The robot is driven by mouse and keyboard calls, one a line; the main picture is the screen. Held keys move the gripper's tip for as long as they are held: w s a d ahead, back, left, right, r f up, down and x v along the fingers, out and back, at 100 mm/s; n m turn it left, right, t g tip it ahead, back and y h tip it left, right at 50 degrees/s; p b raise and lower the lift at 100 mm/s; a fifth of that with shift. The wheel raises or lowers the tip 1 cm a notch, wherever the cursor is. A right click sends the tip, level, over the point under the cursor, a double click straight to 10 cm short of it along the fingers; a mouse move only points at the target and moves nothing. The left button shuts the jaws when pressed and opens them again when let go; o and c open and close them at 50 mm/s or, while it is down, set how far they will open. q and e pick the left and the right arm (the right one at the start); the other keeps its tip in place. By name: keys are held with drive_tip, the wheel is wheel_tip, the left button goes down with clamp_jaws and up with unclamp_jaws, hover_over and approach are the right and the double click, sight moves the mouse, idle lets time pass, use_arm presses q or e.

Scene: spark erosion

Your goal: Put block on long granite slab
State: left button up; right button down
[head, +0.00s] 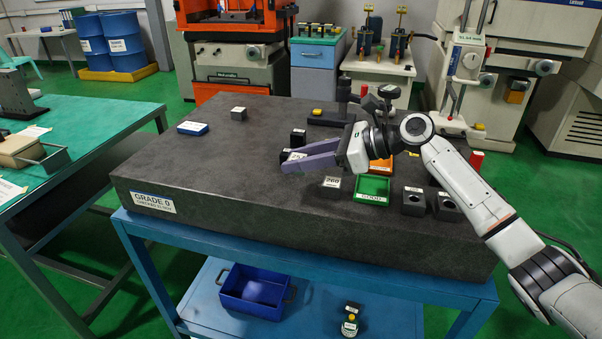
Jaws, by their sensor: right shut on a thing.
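The granite slab (220,205) is a large dark grey plate with a "GRADE 0" label, lying on a blue stand. My right gripper (291,160), with purple fingers, reaches in from the right over the middle of the slab. It is shut on a small dark block with a pale label (297,155), mostly hidden by the fingers. I cannot tell whether this block touches the slab. A black block (298,137) stands just behind the fingertips. A grey block marked 260 (332,183) stands in front of the gripper. My left gripper is not in view.
On the slab are a green tray (372,197), two dark holed blocks (414,201) at the right, a blue box (192,128) and a grey block (238,113) at the back left. An orange tray is partly behind my arm. The slab's front left is clear.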

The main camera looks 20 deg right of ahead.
sight(300, 187)
drive_tip(key=shift+f, duration=2.2)
drive_tip(key=c, duration=1.3)
unclamp_jaws()
drive_tip(key=shift+f, duration=0.2)
drive_tip(key=shift+r, duration=0.15)
drive_tip(key=v, duration=1.2)
drive_tip(key=shift+b, duration=0.35)
